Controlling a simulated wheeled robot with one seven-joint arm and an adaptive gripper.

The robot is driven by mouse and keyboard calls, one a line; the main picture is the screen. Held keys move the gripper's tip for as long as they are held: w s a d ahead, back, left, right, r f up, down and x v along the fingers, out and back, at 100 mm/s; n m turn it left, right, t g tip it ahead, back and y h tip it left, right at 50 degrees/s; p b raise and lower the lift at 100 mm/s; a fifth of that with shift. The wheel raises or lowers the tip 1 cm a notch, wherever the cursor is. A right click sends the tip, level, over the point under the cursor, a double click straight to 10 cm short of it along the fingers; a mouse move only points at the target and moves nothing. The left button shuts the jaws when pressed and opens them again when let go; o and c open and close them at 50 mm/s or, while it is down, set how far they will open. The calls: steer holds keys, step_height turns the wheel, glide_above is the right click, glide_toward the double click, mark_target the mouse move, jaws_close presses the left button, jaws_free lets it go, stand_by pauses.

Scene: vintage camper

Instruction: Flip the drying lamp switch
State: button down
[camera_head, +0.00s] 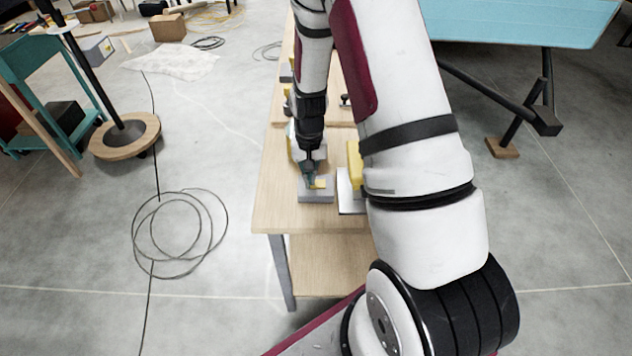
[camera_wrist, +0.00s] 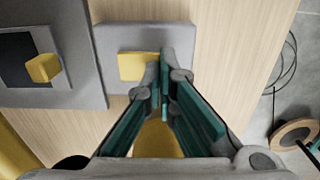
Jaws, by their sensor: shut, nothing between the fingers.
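A small grey switch box (camera_head: 316,197) with a yellow rocker or lever (camera_head: 320,183) sits near the front end of the wooden bench. In the wrist view, the grey box (camera_wrist: 112,38) carries the yellow switch piece (camera_wrist: 131,67). No label shows, so I cannot tell whether it is the drying lamp's switch. My gripper (camera_head: 308,178) points down at the box; its closed fingertips (camera_wrist: 164,56) are right beside the yellow piece, overlapping its right edge in the wrist view. Contact cannot be told. The fingers are shut with nothing between them.
Another grey plate (camera_wrist: 88,60) with a dark panel and yellow knob (camera_wrist: 43,68) lies beside the box. The wooden bench (camera_head: 275,205) extends backward with more items. A pole stand on a round wooden base (camera_head: 110,147) and coiled cable (camera_head: 180,235) occupy the floor left.

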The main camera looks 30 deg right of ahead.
steer(key=shift+r+p, duration=1.1)
steer(key=shift+r, duration=2.35)
